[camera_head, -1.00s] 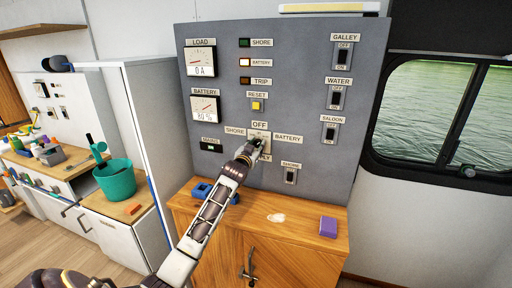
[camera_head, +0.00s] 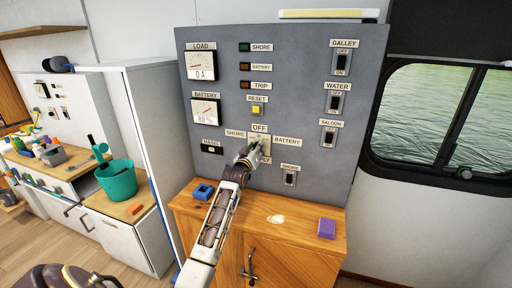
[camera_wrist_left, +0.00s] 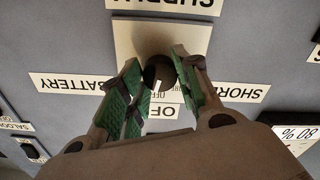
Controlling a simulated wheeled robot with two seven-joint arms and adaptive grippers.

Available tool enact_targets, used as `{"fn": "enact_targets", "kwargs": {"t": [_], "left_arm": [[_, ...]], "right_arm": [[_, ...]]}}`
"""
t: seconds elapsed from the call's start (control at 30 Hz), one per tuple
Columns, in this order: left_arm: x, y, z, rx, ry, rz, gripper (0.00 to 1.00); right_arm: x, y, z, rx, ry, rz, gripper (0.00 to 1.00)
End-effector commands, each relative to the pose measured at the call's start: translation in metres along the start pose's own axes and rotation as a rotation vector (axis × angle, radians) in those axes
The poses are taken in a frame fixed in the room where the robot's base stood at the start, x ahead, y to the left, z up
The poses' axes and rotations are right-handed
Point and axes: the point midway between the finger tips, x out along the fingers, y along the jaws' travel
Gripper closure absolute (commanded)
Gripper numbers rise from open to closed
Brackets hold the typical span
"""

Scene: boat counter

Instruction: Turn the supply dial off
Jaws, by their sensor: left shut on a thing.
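The supply dial (camera_wrist_left: 158,72) is a dark round knob on a pale plate on the grey panel. In the left wrist view, upside down, a small light mark on it faces the partly covered OFF label (camera_wrist_left: 160,111). My left gripper (camera_head: 253,151) has its green-padded fingers on either side of the knob and is shut on it. In the head view, the gripper covers most of the knob and part of the lower label. OFF (camera_head: 259,128) is above, SHORE (camera_head: 235,133) left, BATTERY (camera_head: 287,142) right. My right gripper is not in view.
The load meter (camera_head: 201,66) reads 0 A. Switches line the panel's right side. Below, a wooden counter (camera_head: 300,230) holds a blue piece (camera_head: 203,193) and a purple block (camera_head: 326,228).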

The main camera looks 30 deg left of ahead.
Motion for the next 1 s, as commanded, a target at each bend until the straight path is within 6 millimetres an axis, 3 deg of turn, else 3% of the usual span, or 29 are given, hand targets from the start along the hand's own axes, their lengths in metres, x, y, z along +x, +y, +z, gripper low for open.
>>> {"fn": "enact_targets", "kwargs": {"t": [0.4,0.87,0.9,1.0], "left_arm": [[0.0,0.001,0.0,-0.218,-0.001,0.0,0.92],[0.0,0.0,0.0,-0.237,0.0,0.0,0.92],[0.0,0.0,0.0,-0.237,0.0,0.0,0.67],[0.0,0.0,0.0,-0.236,0.0,0.0,0.54]], "right_arm": [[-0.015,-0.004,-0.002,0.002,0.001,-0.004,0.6],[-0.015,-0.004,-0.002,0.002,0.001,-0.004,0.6],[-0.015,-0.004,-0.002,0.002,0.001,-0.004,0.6],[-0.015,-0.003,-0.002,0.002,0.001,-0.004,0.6]]}}
